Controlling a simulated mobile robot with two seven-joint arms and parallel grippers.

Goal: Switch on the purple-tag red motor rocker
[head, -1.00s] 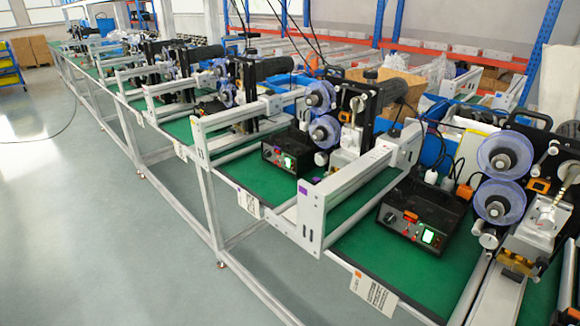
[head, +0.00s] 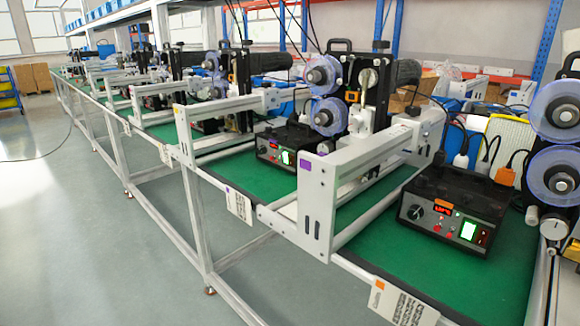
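A white paper label with a purple corner tag (head: 239,206) hangs on the bench's front edge. Behind it on the green mat stands a black control box (head: 283,141) with a small red display and a lit green switch (head: 286,157). A small dark reddish patch to the right of the green switch may be the red motor rocker; it is too small to tell its position. A white frame end plate with a purple square (head: 328,146) stands just right of this box and covers part of its right side. Neither of my grippers is in view.
A nearer black control box (head: 455,205) with a lit green switch stands behind an orange-tag label (head: 396,302). White rail frames (head: 350,180) stand between stations. Blue-reel machines (head: 325,90) stand behind the boxes.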

